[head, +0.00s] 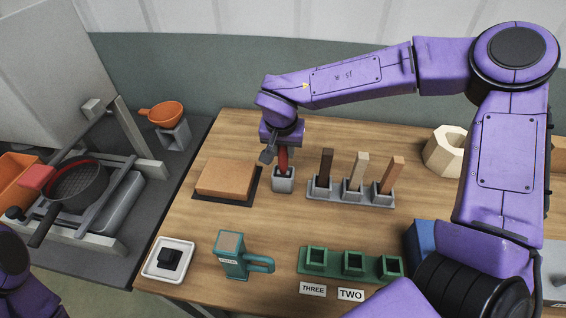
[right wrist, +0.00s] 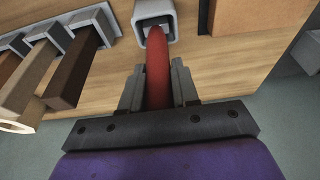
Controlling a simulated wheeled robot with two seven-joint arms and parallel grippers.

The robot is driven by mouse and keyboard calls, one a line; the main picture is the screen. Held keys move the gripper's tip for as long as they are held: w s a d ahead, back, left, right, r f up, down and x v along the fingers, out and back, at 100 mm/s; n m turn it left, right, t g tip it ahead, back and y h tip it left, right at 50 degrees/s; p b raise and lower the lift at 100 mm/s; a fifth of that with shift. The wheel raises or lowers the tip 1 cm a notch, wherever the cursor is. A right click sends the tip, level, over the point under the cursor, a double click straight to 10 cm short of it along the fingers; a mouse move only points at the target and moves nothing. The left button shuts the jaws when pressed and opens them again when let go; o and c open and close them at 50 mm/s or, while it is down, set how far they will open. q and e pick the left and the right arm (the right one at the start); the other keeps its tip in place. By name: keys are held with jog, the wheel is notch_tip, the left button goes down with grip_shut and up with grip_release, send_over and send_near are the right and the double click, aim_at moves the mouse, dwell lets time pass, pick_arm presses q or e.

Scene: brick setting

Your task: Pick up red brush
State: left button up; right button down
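The red brush (head: 283,159) stands upright with its lower end in a small grey square holder (head: 283,180) on the wooden table. In the right wrist view the red brush (right wrist: 158,75) runs from the grey holder (right wrist: 155,12) back between my fingers. My right gripper (head: 278,153) points down over the holder. In the right wrist view its two grey fingers (right wrist: 158,88) lie against both sides of the red handle, so it looks shut on it. Of my left arm, only a purple part shows at the lower left of the head view; its gripper is out of view.
A brown block on a dark mat (head: 226,178) lies left of the holder. A grey rack (head: 350,192) with three wooden sticks stands close to the right. A teal mug-like object (head: 231,255) and a green three-socket rack (head: 352,262) are nearer me. A pan (head: 77,185) sits far left.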

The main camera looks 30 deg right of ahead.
notch_tip(320, 180, up, 10)
jog(key=shift+r+b, duration=0.1)
jog(key=shift+b, duration=0.25)
dwell(0.8)
